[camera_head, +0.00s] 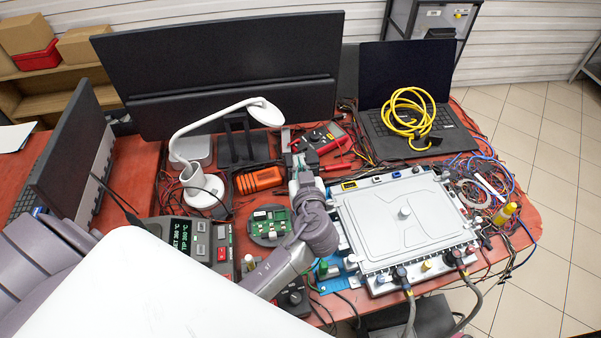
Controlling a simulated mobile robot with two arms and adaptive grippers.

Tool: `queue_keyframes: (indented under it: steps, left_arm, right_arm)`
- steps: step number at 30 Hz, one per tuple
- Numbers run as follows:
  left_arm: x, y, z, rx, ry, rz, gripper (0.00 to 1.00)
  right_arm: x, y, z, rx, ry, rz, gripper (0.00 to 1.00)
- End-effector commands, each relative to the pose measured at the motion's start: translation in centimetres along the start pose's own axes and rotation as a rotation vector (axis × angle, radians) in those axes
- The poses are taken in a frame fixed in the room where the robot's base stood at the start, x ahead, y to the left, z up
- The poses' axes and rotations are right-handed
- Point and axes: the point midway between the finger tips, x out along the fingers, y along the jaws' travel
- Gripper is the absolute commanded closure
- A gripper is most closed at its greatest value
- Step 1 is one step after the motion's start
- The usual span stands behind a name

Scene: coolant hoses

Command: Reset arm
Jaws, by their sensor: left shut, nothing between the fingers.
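My left arm reaches up across the middle of the table. Its gripper (287,136) points away from me toward the back of the table, between the lamp and the red multimeter. It is shut with nothing held. My right gripper is not in view. A grey, flat-lidded unit (375,225) lies to the right of my left arm. Two dark hoses, a left one (409,305) and a right one (472,300), run from fittings on its front edge down toward the bottom of the picture.
A white desk lamp (181,150), orange tool (258,180), round green circuit board (268,226) and red multimeter (322,136) crowd around the arm. A large monitor (220,65) stands behind. A laptop (385,70) with a yellow cable coil (408,115) is back right. Loose wires clutter the right edge.

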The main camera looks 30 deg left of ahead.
Motion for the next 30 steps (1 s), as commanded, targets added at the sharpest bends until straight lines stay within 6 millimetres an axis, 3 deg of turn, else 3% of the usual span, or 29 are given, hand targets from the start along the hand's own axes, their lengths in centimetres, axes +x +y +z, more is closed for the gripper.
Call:
queue_keyframes:
  steps: [6, 23, 30]
  left_arm:
    - [-1.6, -0.1, 0.0, 0.000, -0.001, -0.002, 1.00]
    - [-1.7, -0.1, -0.2, 0.000, 0.001, -0.001, 1.00]
    - [-2.7, 0.0, -4.3, -0.001, 0.001, -0.001, 1.00]
  right_arm:
    - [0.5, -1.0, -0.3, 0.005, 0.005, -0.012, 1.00]
    - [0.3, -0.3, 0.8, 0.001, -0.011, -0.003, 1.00]
    - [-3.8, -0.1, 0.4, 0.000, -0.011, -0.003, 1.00]
